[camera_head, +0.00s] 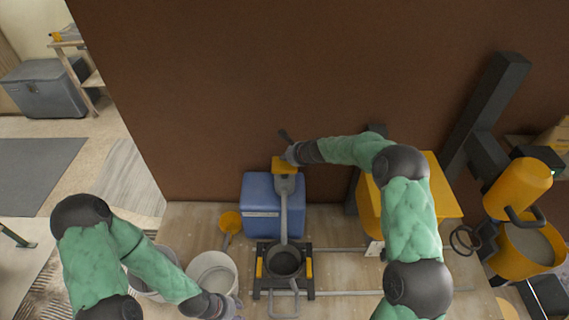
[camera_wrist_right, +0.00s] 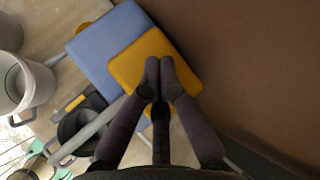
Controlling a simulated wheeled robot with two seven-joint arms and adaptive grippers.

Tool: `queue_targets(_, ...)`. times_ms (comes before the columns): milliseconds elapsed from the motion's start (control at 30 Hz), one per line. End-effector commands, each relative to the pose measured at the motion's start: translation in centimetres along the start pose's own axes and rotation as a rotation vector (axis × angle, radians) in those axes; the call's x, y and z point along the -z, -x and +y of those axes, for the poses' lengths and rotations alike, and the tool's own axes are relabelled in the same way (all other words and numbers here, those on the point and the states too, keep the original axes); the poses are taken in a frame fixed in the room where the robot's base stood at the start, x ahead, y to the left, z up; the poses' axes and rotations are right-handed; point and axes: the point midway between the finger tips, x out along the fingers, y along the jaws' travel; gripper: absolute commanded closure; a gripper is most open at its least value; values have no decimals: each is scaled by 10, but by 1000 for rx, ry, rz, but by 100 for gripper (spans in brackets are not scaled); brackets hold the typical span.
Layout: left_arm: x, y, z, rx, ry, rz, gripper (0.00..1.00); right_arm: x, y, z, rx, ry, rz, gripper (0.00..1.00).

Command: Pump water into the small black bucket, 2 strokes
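The small black bucket (camera_head: 285,262) stands in a dark frame with yellow sides; it also shows partly in the right wrist view (camera_wrist_right: 75,128). The pump's yellow head (camera_head: 284,165) is at the blue tank (camera_head: 258,222), and its grey spout (camera_head: 284,212) slopes down over the bucket. The bucket's inside looks dark; I cannot tell a water level. My right gripper (camera_head: 291,152) is at the pump head. In the wrist view its fingers (camera_wrist_right: 161,78) are close together around a dark bar, apparently the pump handle. My left gripper (camera_head: 232,307) is beside the white bucket, its fingers unclear.
A white bucket (camera_head: 213,268) and a yellow scoop (camera_head: 230,222) are left of the frame. A yellow box (camera_head: 440,185) stands right of the tank. A yellow mixer (camera_head: 518,190) is over a yellow bucket (camera_head: 528,250) at far right. A brown wall (camera_head: 250,80) closes off the back.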

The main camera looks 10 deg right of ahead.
Motion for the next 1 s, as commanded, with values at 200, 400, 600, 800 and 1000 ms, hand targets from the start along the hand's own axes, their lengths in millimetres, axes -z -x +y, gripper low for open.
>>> queue_targets(200,0,-6,-2,0,0,0,68,4,-5,4,0,0,0,100)
queue_targets(400,0,-7,-3,0,0,0,68,4,-6,4,0,0,0,100)
queue_targets(600,0,-7,-2,0,0,0,68,4,-5,4,0,0,0,100)
queue_targets(800,0,-8,-3,0,0,0,68,5,-6,5,0,0,0,100)
queue_targets(1000,0,-10,-4,0,0,0,68,6,-8,6,0,0,0,100)
